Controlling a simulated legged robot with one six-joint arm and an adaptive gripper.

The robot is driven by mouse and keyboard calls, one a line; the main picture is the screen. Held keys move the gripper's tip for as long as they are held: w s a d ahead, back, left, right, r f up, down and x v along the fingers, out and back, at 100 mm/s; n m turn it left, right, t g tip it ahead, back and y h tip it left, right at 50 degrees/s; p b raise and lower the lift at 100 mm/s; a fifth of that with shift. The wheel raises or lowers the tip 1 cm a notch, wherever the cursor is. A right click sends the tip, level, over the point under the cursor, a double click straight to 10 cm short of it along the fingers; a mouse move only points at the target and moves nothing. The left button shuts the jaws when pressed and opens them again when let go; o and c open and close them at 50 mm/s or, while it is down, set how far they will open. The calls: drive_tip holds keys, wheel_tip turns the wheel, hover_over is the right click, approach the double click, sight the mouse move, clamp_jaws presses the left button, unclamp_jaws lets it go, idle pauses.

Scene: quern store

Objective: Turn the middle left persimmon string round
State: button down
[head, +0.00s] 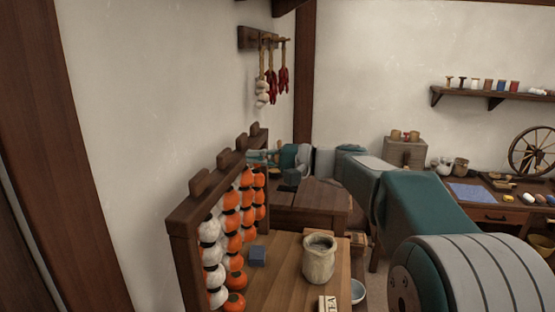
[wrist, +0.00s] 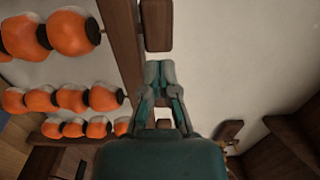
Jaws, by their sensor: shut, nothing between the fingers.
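A dark wooden rack (head: 180,222) holds several hanging persimmon strings. The leftmost string (head: 211,254) shows white faces. The middle left string (head: 232,236), second from the left, shows orange faces, as do the middle right string (head: 248,207) and the far right string (head: 260,196). Wooden knobs stand on the top bar, one above each string; the middle left knob (head: 225,158) is among them. My gripper (head: 250,156) is shut and empty by the far part of the bar. In the wrist view my gripper (wrist: 160,66) points at a knob (wrist: 157,25), apparently just short of it.
Garlic (head: 262,93) and red chillies (head: 284,80) hang on the wall above. A shelf with spools (head: 488,90) is at the right.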

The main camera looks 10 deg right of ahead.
sight(237, 162)
drive_tip(key=shift+x, duration=1.7)
drive_tip(key=shift+w+n+g+y, duration=0.2)
drive_tip(key=shift+n+g+y, duration=0.2)
drive_tip(key=shift+n+g, duration=0.6)
drive_tip(key=shift+w, duration=0.2)
drive_tip(key=g, duration=0.1)
drive_tip(key=w+n+g, duration=0.1)
drive_tip(key=g, duration=0.1)
drive_tip(key=shift+a+f+y, duration=0.1)
drive_tip(key=shift+a+y, duration=0.2)
drive_tip(key=shift+a, duration=0.05)
drive_tip(key=shift+w+a, duration=0.5)
drive_tip(key=shift+a, duration=0.55)
